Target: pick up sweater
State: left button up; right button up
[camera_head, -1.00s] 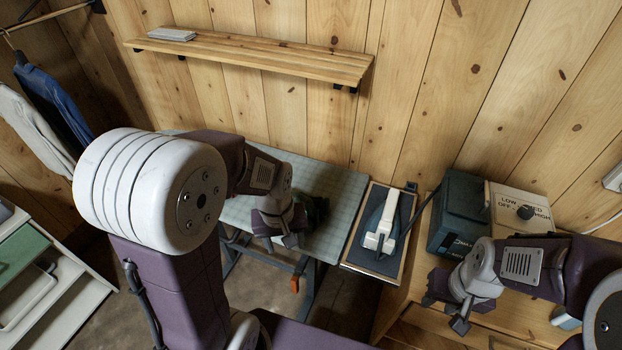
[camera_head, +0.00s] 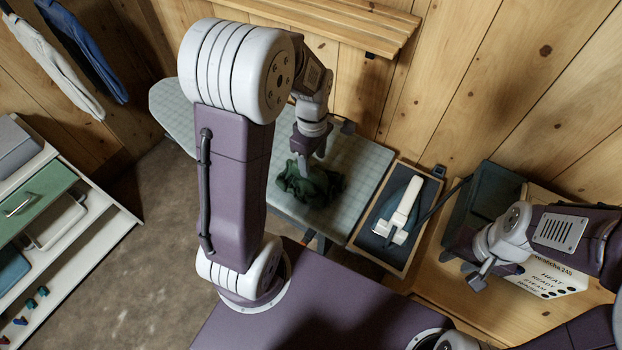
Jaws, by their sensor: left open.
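A dark green crumpled cloth, apparently the sweater (camera_head: 310,186), lies on the grid-patterned ironing board (camera_head: 352,172). My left gripper (camera_head: 304,160) points down at the sweater's upper edge, with its fingers apart. Whether the fingertips touch the cloth I cannot tell. My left arm hides part of the board. My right gripper (camera_head: 472,272) is over the wooden bench at the right, away from the sweater; its jaw gap is not clear.
An iron (camera_head: 400,211) rests on a dark pad right of the board. A dark teal box (camera_head: 482,203) stands on the wooden bench (camera_head: 440,285).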

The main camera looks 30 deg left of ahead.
aim_at(311, 168)
pick_arm(q)
jog(key=f, duration=0.3)
jog(key=shift+s+a, duration=0.1)
jog(key=shift+s, duration=0.25)
jog(key=shift+w+f, duration=0.15)
jog(key=shift+f, duration=0.1)
grip_shut()
jog(key=shift+r, duration=0.1)
dwell(0.7)
